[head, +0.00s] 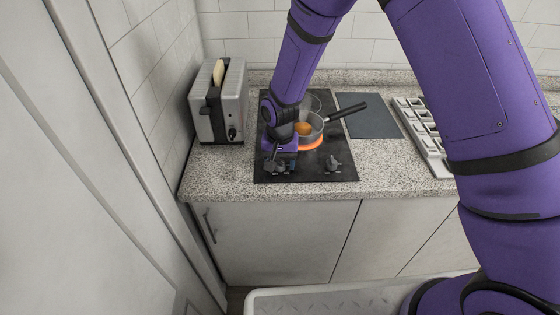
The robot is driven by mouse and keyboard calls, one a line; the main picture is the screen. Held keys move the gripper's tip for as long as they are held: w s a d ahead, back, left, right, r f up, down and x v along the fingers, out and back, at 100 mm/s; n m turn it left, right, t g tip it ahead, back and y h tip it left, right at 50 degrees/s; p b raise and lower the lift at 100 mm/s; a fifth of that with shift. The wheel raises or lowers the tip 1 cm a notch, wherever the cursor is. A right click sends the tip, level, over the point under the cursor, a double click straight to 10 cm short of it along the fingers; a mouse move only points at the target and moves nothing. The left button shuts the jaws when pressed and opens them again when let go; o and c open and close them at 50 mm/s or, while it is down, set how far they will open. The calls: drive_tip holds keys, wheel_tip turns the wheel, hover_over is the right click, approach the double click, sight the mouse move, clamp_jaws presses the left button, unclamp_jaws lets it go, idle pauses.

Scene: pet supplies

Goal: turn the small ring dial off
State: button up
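A black cooktop (306,174) is set in the speckled counter, with two dark dials at its front. The right dial (333,163) stands clear. The left dial (276,166) is directly below my gripper (277,160), which points down at it. I cannot tell whether they touch or whether the fingers are open or shut. A burner ring (312,145) glows orange under a grey pan (314,122) with a brown-orange food item (303,128) in it. I cannot tell which dial belongs to the small ring.
The pan's black handle (346,110) extends right over a dark board (369,118). A toaster (220,100) with bread stands left of the cooktop. A light tray with compartments (424,138) lies at right. The counter's front strip (235,183) is clear.

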drive_tip(key=c, duration=0.8)
drive_tip(key=shift+c, duration=0.2)
